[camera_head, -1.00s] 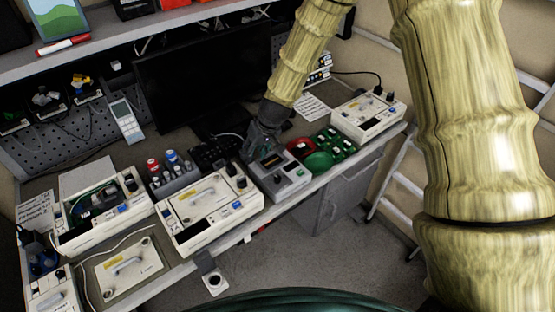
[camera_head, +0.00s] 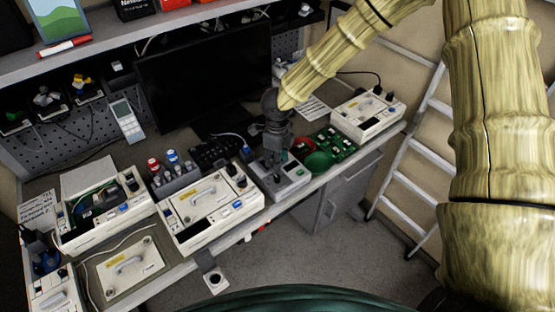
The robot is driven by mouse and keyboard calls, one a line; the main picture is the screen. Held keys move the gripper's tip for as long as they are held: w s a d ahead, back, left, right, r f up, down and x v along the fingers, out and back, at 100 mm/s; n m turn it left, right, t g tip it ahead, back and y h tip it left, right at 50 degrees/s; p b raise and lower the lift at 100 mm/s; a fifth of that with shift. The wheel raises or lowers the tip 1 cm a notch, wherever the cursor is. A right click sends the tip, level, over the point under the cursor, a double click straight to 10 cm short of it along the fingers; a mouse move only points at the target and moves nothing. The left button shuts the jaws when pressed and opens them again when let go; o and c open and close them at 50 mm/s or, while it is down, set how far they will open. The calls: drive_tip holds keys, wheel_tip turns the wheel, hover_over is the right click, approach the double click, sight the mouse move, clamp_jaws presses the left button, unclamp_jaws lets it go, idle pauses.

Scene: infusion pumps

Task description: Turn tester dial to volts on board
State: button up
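The tester's dial cannot be made out; the gripper covers part of the top face. The fingers are small and dark, and I cannot tell whether they are open, shut or touching the tester. A green circuit board (camera_head: 336,143) lies to the right of the tester.
White pumps stand left (camera_head: 208,208) and far left (camera_head: 103,209), with another at right (camera_head: 368,114). A black monitor (camera_head: 204,80) stands behind. Open floor lies in front.

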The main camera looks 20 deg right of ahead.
sight(277, 177)
drive_tip(key=shift+s+a+m+g, duration=0.1)
drive_tip(key=shift+s+m+g, duration=0.2)
drive_tip(key=shift+s+m, duration=0.35)
drive_tip(key=shift+f, duration=0.15)
wheel_tip(277, 177, down, 7)
drive_tip(key=b, duration=0.6)
drive_tip(key=shift+r, duration=0.2)
drive_tip(key=shift+w+r, duration=0.1)
drive_tip(key=shift+r, duration=0.05)
clamp_jaws()
